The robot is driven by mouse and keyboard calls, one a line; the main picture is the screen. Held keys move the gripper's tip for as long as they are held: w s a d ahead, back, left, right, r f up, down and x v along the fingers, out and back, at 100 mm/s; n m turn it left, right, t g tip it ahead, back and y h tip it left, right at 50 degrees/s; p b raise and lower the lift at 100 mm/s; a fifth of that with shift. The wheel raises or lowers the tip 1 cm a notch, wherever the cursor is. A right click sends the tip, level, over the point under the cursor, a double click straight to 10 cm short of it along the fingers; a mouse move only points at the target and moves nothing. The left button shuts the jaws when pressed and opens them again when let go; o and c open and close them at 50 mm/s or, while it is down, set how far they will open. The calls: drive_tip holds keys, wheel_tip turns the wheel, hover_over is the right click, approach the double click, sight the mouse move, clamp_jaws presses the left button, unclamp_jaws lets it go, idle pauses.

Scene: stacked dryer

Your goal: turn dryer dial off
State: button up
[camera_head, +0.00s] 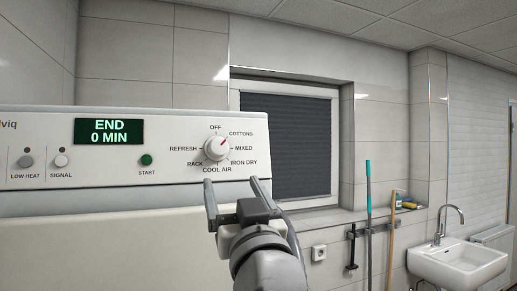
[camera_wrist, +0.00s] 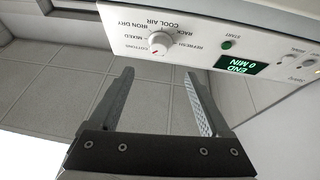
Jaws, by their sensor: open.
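The dryer dial (camera_head: 217,148) is a round white knob on the dryer's control panel (camera_head: 100,172). Its red pointer is turned up and right, toward COTTONS; OFF is printed straight above the knob. The dial also shows upside down in the wrist view (camera_wrist: 161,44), with its red mark toward COTTONS. My gripper (camera_head: 232,184) is open and empty, just below the dial in the head view, its fingers pointing up. In the wrist view the fingertips (camera_wrist: 160,75) are spread wide, apart from the dial. Nothing hides the dial.
The panel's display (camera_head: 109,131) reads END 0 MIN. A green START button (camera_head: 146,160) sits left of the dial. A dark window blind (camera_head: 290,140) is behind. A sink (camera_head: 458,263) and two upright poles stand at the right, away from the dial.

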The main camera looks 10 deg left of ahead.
sight(219, 149)
drive_tip(key=p+x, duration=0.4)
drive_tip(key=x, duration=1)
drive_tip(key=shift+w+a+p, duration=0.1)
drive_tip(key=shift+w+p, duration=0.05)
drive_tip(key=shift+p, duration=0.15)
clamp_jaws()
drive_tip(key=shift+f, duration=0.1)
